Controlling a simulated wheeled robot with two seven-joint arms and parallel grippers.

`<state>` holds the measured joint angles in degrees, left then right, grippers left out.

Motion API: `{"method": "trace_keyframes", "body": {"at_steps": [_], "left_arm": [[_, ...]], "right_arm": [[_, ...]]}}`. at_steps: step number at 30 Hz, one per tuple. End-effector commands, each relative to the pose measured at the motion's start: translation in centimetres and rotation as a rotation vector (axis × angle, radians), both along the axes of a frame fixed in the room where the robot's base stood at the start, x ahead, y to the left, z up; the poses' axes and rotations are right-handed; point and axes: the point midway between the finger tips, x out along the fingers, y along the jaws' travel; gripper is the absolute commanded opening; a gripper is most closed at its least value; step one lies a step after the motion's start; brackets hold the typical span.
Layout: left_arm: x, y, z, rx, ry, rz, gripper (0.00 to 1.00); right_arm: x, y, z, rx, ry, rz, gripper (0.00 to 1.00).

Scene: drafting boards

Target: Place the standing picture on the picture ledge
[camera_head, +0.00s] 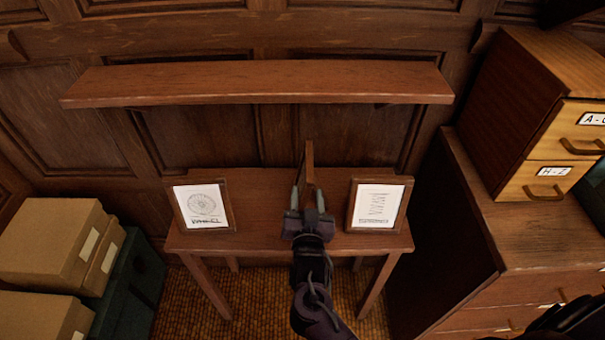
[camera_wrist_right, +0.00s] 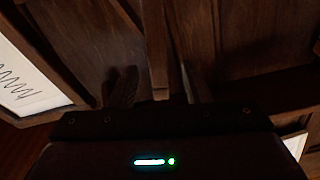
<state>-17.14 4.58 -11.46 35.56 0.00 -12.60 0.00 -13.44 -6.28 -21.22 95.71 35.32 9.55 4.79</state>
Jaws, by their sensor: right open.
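The standing picture (camera_head: 309,158) is a thin brown wooden frame seen edge-on, upright at the middle of a small wooden table (camera_head: 262,185). My right gripper (camera_head: 308,192) is open, with one finger on each side of the picture's near edge. In the right wrist view the frame's edge (camera_wrist_right: 157,62) shows between the two dark fingers (camera_wrist_right: 160,88); I cannot tell whether either touches it. The picture ledge (camera_head: 260,84) is a long brown wooden shelf on the panelled wall, above and behind the table; its visible top is bare. My left gripper is out of view.
A framed wheel drawing (camera_head: 204,205) stands tilted on the table's left side, another framed drawing (camera_head: 378,205) on its right. A cabinet (camera_head: 540,230) with a drawer box (camera_head: 530,105) on top stands at right. Cardboard boxes (camera_head: 48,240) are stacked at left.

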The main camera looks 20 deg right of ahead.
Motion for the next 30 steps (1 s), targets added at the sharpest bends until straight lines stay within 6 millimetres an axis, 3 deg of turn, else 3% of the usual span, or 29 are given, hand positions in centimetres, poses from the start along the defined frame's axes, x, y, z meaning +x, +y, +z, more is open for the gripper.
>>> {"method": "trace_keyframes", "body": {"at_steps": [11,18,27,30], "left_arm": [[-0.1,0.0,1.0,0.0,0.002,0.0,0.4],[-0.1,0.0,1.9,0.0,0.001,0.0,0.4],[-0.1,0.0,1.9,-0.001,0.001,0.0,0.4],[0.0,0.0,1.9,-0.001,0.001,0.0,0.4]], "right_arm": [[3.6,-1.2,0.8,0.002,-0.01,-0.004,0.44],[6.8,-2.3,0.7,0.001,-0.01,-0.004,0.44],[7.4,-2.5,0.5,0.004,-0.009,-0.004,0.44],[7.4,-2.5,0.5,0.004,-0.009,-0.004,0.33]]}}
